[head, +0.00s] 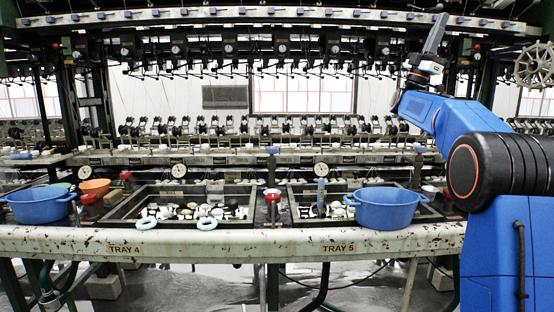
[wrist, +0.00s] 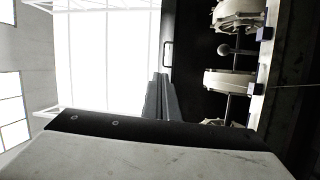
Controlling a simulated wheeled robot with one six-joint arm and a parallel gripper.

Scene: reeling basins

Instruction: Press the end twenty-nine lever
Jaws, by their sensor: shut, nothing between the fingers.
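A row of small blue levers (head: 270,10) runs along the pale top rail of the reeling machine in the head view. I cannot read any end numbers, so I cannot tell which lever is end twenty-nine. My gripper (head: 440,18) is raised at the upper right, fingers pointing up, close to the rail in the picture. In the wrist view my gripper (wrist: 160,78) is shut and empty. Two blue tabs (wrist: 263,33) show to its right on a pale rail edge, apart from the fingers.
White reels (wrist: 232,82) stand beside the tabs in the wrist view. A large wheel (head: 535,65) is at the far right. Below are the tray bench (head: 240,242), a blue basin (head: 386,208) and another blue basin (head: 40,205).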

